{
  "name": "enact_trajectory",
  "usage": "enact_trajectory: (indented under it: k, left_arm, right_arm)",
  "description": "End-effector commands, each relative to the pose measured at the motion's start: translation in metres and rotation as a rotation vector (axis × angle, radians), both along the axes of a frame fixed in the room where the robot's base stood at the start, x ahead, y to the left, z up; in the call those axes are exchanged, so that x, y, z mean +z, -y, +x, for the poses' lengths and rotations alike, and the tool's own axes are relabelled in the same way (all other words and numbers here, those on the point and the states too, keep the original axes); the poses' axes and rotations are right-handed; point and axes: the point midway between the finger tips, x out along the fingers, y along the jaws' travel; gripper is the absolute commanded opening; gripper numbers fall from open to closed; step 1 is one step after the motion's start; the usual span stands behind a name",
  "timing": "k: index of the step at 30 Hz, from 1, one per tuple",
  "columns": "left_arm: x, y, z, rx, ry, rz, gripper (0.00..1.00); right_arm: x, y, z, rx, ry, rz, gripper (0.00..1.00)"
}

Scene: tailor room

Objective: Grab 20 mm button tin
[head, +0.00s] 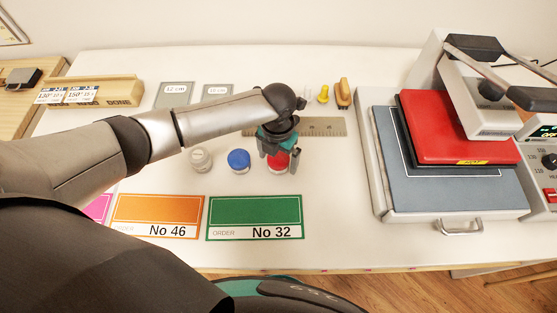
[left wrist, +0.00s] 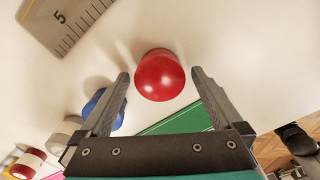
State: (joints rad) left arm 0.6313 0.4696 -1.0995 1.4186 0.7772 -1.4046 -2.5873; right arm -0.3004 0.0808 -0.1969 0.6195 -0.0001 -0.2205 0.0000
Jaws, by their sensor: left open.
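A red-topped tin (head: 279,164) stands on the white table, right of a blue-topped tin (head: 238,160) and a pale grey-white tin (head: 200,160). No size marking is readable on any of them, so I cannot tell which is the 20 mm one. My left gripper (head: 278,153) is open above and around the red tin. In the left wrist view the red tin (left wrist: 159,76) lies between the open fingertips (left wrist: 159,73), with gaps on both sides. The blue tin (left wrist: 103,108) is partly hidden behind the left finger. My right gripper is not in view.
Green (head: 255,209) and orange (head: 160,211) order cards lie in front of the tins. A ruler (head: 325,127) lies behind the gripper. A heat press with a red plate (head: 455,130) stands at the right. Bare table lies between the red tin and the press.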

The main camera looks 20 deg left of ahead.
Motion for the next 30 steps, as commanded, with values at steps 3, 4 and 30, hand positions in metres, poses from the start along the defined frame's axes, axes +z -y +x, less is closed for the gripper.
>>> enact_trajectory:
  k: [3,4,30]
  left_arm:
    - [-0.0049,0.0006,-0.0004,-0.001,0.000,-0.001,1.00]
    - [-0.0050,0.0005,-0.0003,-0.001,0.000,-0.001,1.00]
    - [-0.0040,0.0001,0.0001,0.000,0.001,0.000,0.19]
  right_arm:
    - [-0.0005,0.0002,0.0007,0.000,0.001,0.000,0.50]
    - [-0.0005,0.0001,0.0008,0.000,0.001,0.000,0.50]
    - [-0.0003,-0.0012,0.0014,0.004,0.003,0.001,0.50]
